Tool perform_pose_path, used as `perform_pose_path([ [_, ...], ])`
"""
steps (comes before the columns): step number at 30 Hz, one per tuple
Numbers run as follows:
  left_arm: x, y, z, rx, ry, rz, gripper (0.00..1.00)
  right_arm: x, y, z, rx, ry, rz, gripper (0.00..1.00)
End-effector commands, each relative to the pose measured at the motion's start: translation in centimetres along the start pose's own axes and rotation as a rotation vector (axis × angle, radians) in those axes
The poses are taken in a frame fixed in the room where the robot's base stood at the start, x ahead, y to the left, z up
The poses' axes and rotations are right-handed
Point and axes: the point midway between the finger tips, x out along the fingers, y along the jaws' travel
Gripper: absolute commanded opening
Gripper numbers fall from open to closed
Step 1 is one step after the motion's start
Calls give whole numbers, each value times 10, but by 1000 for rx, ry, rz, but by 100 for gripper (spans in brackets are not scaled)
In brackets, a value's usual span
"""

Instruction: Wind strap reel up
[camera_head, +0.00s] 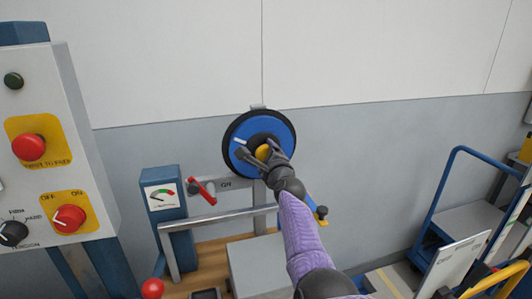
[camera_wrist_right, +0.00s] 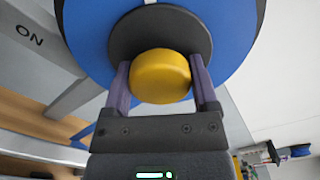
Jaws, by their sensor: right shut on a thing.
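The strap reel (camera_head: 279,131) is a blue disc with a black rim, upright in front of the grey wall. A yellow knob (camera_head: 262,152) sits at its dark hub, and a short white mark shows on the blue face. My right gripper (camera_head: 257,155) is at the hub. In the right wrist view, the gripper's two fingers (camera_wrist_right: 160,85) are on either side of the yellow knob (camera_wrist_right: 160,76) and shut on it. The dark hub and blue disc (camera_wrist_right: 84,35) show behind the knob. My left gripper is not in view.
A control panel (camera_head: 85,170) with red knobs stands at the left. A blue gauge post (camera_head: 170,225), red lever (camera_head: 202,191) and metal rail (camera_head: 215,217) are below the reel. A blue trolley (camera_head: 440,205) stands at the right. The wall above is bare.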

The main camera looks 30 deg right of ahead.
Motion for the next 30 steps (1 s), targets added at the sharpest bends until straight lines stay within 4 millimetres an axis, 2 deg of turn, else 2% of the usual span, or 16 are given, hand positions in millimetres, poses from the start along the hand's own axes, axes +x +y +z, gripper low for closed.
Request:
perform_pose_path([
  [11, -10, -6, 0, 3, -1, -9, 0, 0, 1, 1, 357, 0, 5, 0],
  [30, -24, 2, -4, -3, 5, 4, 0, 0, 1, 0, 900, 2, 4, 0],
])
